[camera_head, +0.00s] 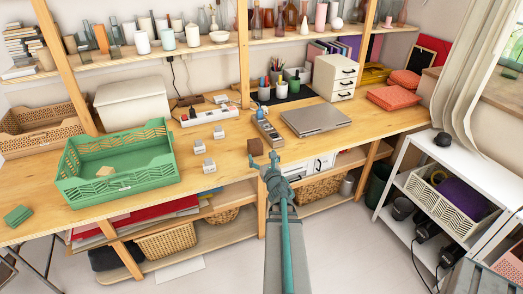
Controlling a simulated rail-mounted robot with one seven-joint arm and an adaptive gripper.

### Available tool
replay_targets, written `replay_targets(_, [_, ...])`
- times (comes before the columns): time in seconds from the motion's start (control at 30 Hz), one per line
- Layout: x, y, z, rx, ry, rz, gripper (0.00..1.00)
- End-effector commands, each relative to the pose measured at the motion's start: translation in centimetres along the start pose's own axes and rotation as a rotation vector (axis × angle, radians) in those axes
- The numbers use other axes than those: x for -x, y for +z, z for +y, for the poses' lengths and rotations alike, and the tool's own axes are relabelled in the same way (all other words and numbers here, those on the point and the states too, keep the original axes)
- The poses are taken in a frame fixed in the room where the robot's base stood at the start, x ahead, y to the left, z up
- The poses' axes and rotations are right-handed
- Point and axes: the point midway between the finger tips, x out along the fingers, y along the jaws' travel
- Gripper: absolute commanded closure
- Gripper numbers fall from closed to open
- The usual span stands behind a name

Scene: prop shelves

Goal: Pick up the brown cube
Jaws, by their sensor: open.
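The brown cube (255,147) sits near the front edge of the wooden table (235,170), around the middle of the view. My gripper (271,160) is just in front of it and slightly to its right, at the table's front edge. The gripper is open and small in the view. I see no object held in it. I cannot tell whether its fingertips touch the cube.
Small white blocks (208,166) lie between crate and cube. A grey case (264,128) and a closed laptop (315,119) lie behind. A wooden post (262,208) stands below.

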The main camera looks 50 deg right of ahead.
Motion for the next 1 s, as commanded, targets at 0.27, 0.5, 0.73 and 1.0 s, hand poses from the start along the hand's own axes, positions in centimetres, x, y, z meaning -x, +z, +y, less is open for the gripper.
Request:
replay_targets(0.27, [-4.1, 0.1, 0.0, -0.003, 0.001, 0.000, 0.10])
replay_targets(0.5, [-5.5, 0.2, 0.1, -0.004, 0.002, 0.001, 0.10])
replay_targets(0.73, [-8.7, 0.2, 0.2, -0.004, 0.001, 0.001, 0.10])
replay_targets(1.0, [-9.4, 0.0, 0.3, -0.004, 0.000, 0.001, 0.10])
